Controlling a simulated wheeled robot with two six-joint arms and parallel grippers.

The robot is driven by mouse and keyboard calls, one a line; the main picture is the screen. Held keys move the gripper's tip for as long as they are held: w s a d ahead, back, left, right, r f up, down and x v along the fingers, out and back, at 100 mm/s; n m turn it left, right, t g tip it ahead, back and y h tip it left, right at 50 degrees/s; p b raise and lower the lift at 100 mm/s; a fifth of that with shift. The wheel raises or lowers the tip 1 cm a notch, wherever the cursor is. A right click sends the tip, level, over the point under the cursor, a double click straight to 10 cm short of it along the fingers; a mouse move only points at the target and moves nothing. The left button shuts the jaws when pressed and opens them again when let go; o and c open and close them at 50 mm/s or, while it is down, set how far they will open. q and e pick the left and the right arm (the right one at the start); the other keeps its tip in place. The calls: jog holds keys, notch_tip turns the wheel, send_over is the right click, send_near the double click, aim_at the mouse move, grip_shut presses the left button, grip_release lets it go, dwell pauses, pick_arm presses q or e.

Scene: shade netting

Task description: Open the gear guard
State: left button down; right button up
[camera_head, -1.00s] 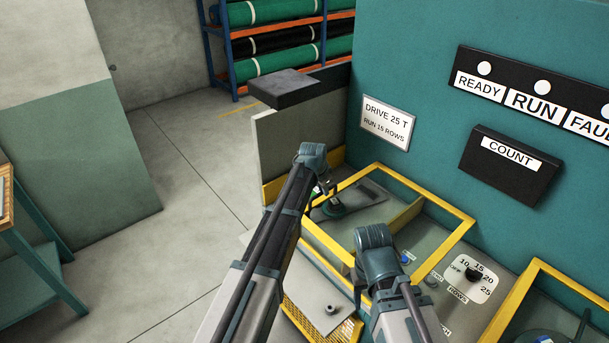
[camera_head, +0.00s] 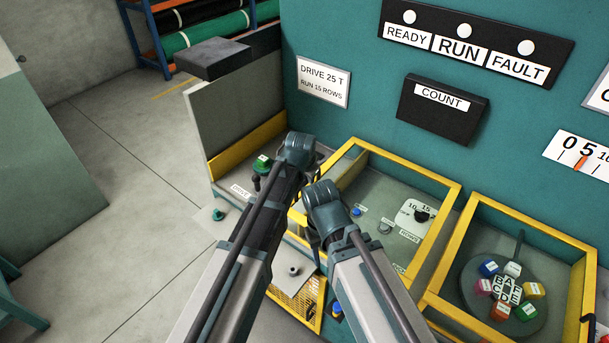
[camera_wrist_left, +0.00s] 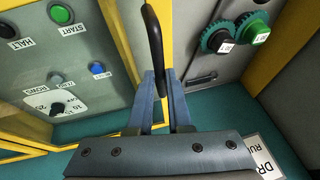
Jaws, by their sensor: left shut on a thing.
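The gear guard (camera_head: 410,172) is a yellow-edged frame, now lying over the control panel with the dial, right of the gear bay. Its black handle (camera_wrist_left: 152,35) stands between the fingers of my left gripper (camera_wrist_left: 162,80) in the left wrist view. My left gripper (camera_head: 309,182) is shut on this handle; its fingers are mostly hidden by the arm in the head view. Two gears (camera_wrist_left: 225,38), one with a green knob (camera_head: 262,163), are uncovered in the bay. My right arm is in the head view, but its gripper is hidden.
The control panel has a green START button (camera_wrist_left: 60,14), a HALT button (camera_wrist_left: 8,30) and a rows dial (camera_head: 421,216). Another yellow frame (camera_head: 585,290) with coloured blocks stands at right. A grey upright panel (camera_head: 225,117) bounds the gear bay at left. The teal wall (camera_head: 345,30) rises behind.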

pick_arm(q)
jog(key=c, duration=0.8)
grip_release()
jog(key=shift+c, duration=0.2)
jog(key=shift+r, duration=0.1)
jog(key=p+v, duration=1.2)
jog(key=v, duration=0.1)
jog(key=shift+s+r, duration=0.2)
jog(key=shift+r, duration=0.05)
